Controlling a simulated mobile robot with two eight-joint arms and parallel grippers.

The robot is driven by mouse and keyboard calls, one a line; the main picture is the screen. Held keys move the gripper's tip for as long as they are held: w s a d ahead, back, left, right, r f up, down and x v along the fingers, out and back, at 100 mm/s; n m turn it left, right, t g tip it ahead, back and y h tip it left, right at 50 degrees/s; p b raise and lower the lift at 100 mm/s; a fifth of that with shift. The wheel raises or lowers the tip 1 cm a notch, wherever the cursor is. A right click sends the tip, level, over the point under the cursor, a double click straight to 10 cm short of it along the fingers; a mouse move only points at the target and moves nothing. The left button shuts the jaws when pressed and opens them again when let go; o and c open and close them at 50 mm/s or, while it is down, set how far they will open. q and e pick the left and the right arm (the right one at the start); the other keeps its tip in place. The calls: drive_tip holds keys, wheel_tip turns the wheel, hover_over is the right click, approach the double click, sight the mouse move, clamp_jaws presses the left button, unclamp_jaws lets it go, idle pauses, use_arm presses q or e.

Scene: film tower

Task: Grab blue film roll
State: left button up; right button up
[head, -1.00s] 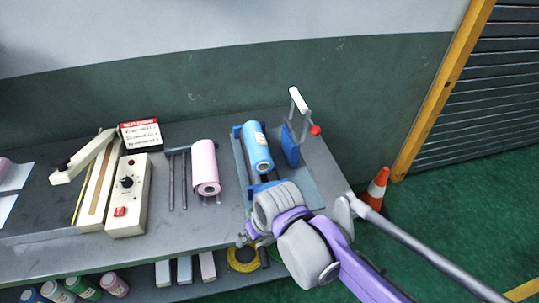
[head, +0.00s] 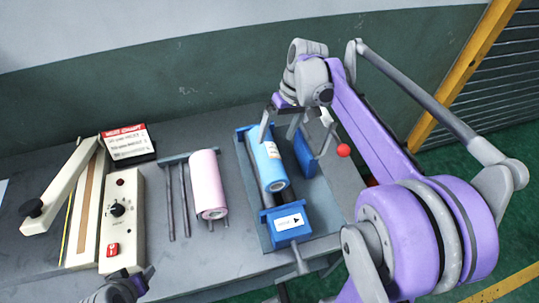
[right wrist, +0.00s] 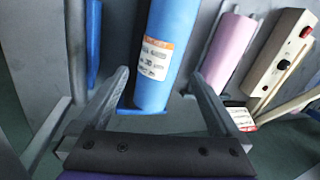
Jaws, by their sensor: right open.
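The blue film roll (head: 268,162) lies in a holder (head: 249,200) with blue end blocks on the grey table. It has a white and orange label. My right gripper (head: 281,122) is open at the roll's far end. In the right wrist view, the open right gripper (right wrist: 158,100) has one finger on each side of the blue roll (right wrist: 168,50). The roll's end is between the fingers, and I cannot tell if they touch it. A part of my left arm, perhaps the left gripper (head: 115,287), shows at the bottom edge; its jaws are not clear.
A pink roll (head: 208,183) lies left of the holder on a rod stand. A cream sealing machine (head: 121,215) and a red and white box (head: 128,142) stand further left. A lever with a red knob (head: 343,150) rises right of the roll. The wall is close behind.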

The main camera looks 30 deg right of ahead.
sight(271, 149)
drive_tip(key=x, duration=0.2)
drive_tip(key=shift+w+a+f, duration=0.1)
drive_tip(key=shift+a+f, duration=0.05)
drive_tip(key=shift+f, duration=0.15)
drive_tip(key=x, duration=0.5)
drive_tip(key=shift+a+r, duration=0.1)
clamp_jaws()
drive_tip(key=shift+r, duration=0.15)
